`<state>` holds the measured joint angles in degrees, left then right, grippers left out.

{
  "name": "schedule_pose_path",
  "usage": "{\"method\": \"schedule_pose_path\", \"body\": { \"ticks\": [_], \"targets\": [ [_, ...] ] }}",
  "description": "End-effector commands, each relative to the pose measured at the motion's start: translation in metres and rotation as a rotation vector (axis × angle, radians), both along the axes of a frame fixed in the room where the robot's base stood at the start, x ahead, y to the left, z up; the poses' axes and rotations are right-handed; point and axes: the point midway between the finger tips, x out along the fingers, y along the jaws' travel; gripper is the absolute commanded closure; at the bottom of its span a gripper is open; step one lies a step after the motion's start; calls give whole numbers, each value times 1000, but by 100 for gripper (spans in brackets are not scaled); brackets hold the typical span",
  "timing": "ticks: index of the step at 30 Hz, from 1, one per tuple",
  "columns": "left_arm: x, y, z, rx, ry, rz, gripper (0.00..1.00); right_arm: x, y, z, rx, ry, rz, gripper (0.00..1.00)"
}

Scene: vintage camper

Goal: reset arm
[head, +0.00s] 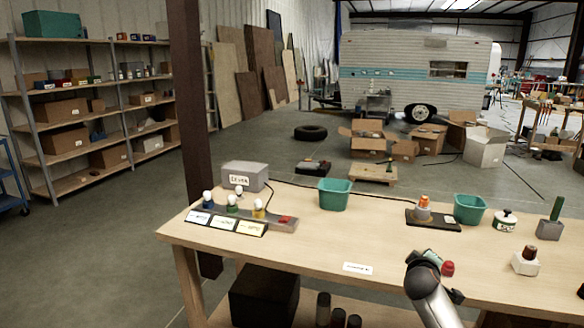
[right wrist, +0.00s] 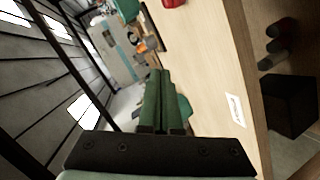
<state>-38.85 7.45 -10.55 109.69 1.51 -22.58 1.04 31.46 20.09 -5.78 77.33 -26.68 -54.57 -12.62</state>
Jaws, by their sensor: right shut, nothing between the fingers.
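My right arm reaches up from the bottom right of the head view, over the front of the wooden table (head: 320,246). Its gripper (head: 432,259) is foreshortened there, beside a small red object (head: 447,268). In the right wrist view the two green fingers of the gripper (right wrist: 160,78) lie together, shut and empty. The tabletop (right wrist: 215,70) runs along the right of that view. My left gripper is in neither view.
The table's front middle is mostly clear.

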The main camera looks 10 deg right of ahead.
Motion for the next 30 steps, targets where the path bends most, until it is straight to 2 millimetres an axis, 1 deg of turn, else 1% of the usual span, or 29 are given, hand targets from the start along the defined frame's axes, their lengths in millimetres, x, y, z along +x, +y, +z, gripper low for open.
{"method": "schedule_pose_path", "body": {
  "ticks": [1,4,6,9,11,12,15,17,18,20,21,23,24,26,27,29,30],
  "targets": [
    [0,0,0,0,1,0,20,14,17,4,84,-81,70,100],
    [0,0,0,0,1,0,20,34,49,16,248,-234,187,100],
    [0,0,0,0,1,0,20,44,67,27,352,-330,253,100],
    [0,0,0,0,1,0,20,52,89,46,499,-463,334,100],
    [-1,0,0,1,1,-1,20,55,100,59,584,-541,375,100],
    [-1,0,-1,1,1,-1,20,50,108,45,613,-535,384,100],
    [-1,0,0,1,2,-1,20,30,125,2,630,-469,388,100],
    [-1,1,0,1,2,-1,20,17,136,-22,646,-434,390,100],
    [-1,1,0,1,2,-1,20,7,143,-39,657,-409,392,100],
    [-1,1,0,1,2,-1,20,-11,155,-65,677,-370,393,100],
    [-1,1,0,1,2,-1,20,-24,163,-83,692,-342,392,100],
    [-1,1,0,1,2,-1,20,-48,176,-110,717,-296,390,100],
    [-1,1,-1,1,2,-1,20,-66,185,-129,736,-265,389,100],
    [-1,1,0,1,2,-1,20,-96,200,-156,767,-216,383,100],
    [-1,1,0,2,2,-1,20,-117,209,-173,788,-183,378,100],
    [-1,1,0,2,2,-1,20,-149,223,-195,822,-136,369,100],
    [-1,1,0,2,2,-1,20,-172,232,-208,843,-105,361,100]
  ]
}}
